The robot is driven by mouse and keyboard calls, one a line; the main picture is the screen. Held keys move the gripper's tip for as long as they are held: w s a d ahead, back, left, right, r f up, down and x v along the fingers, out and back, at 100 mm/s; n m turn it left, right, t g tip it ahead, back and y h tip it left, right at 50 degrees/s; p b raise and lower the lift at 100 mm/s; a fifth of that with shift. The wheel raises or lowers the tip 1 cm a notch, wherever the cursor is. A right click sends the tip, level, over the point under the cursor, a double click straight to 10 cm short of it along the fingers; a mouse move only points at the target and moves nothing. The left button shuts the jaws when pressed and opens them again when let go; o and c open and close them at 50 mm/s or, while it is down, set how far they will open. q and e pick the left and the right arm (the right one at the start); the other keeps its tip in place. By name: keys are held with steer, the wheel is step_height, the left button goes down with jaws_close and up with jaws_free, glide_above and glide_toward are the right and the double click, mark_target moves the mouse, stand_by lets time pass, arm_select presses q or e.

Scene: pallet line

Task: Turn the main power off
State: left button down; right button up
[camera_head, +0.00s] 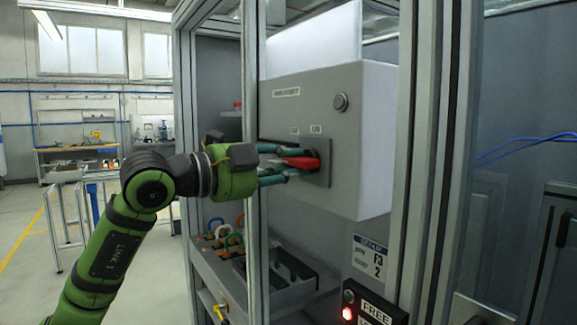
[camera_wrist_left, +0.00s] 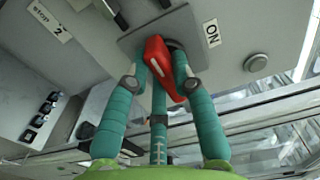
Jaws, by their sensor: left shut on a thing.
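The main power switch has a red handle (camera_head: 300,162) on a grey plate (camera_head: 318,178), on the front of a grey box (camera_head: 340,110) inside a framed cabinet. My left gripper (camera_head: 290,165) reaches in from the left with its fingers around the handle. In the left wrist view the red handle (camera_wrist_left: 162,68) lies between the teal fingers of the left gripper (camera_wrist_left: 158,85), which is shut on it. An "ON" label (camera_wrist_left: 212,33) shows beside the plate. In the head view the handle lies roughly level. My right gripper is not in view.
Metal posts (camera_head: 412,130) frame the cabinet opening close to my left arm. Below the box, a shelf holds several coloured padlocks (camera_head: 222,232) and a grey tray (camera_head: 285,285). A "FREE" sign (camera_head: 376,309) with a lit red lamp (camera_head: 347,313) stands at the lower right.

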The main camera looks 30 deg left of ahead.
arm_select(q)
steer(key=shift+a+r, duration=0.1)
steer(key=shift+r, duration=0.05)
steer(key=c, duration=1)
jaws_free()
steer(key=shift+c, duration=0.2)
steer(key=shift+s, duration=0.1)
steer(key=v, duration=1.1)
steer(key=shift+s, duration=0.4)
steer(key=shift+a, duration=0.1)
